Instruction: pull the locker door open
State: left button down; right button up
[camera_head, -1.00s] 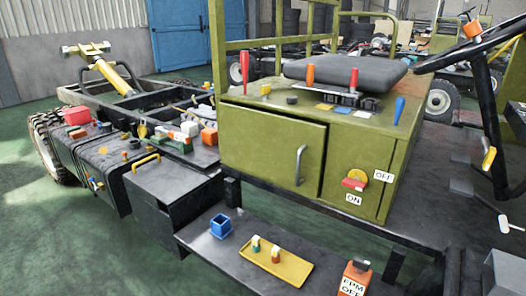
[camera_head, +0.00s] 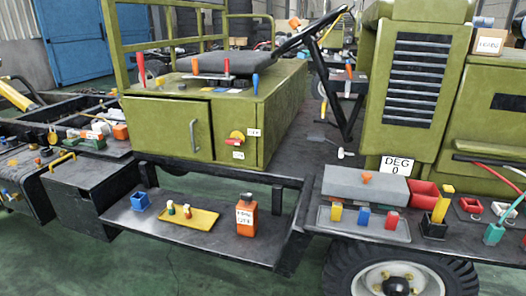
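The locker door (camera_head: 160,128) is the olive green front panel of the box under the seat. It has a vertical grey bar handle (camera_head: 194,136) near its right edge. A thin dark gap shows along the door's top and right edges; I cannot tell whether it stands slightly ajar. To its right is a panel with a red and yellow switch (camera_head: 236,137) between OFF and ON labels. Neither of my grippers is in view, and nothing touches the handle.
A black box (camera_head: 80,180) with a yellow handle stands to the left. Green floor in front is clear.

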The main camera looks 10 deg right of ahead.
aim_at(169, 127)
jog(key=u, duration=0.95)
jog(key=i, duration=0.95)
jog(key=z, duration=0.2)
